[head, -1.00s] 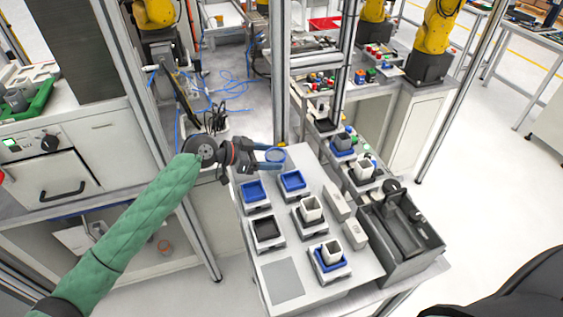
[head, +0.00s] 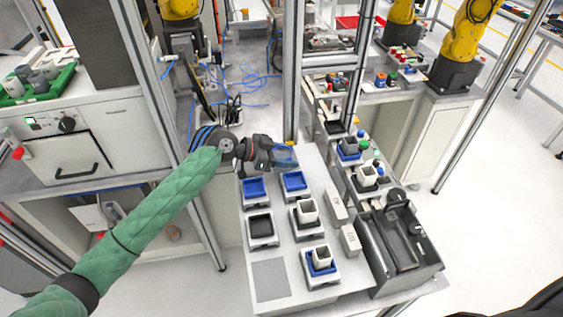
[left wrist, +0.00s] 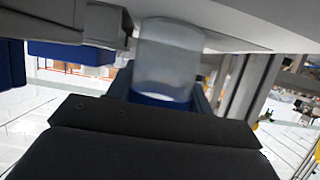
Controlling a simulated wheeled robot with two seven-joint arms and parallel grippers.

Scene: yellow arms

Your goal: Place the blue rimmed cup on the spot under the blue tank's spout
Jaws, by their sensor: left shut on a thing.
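The blue rimmed cup (head: 287,155) is held at the far end of the white table, behind two blue square open-topped containers. My left gripper (head: 281,157) is shut on it. In the left wrist view the cup (left wrist: 168,60) looks pale and translucent, with a blue band, beyond the dark gripper body. The blue containers stand on light bases, one at left (head: 254,187) and one nearer the cup (head: 294,181). I cannot make out a spout or the spot under it, nor tell which container is the blue tank. My right gripper is not in view.
The white table (head: 330,287) also bears a black square container (head: 261,226) and white cups on stands (head: 308,211). A grey bin (head: 425,255) stands at its right side. A metal post (head: 291,75) rises behind the table. A flat grey patch (head: 270,279) at the front is bare.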

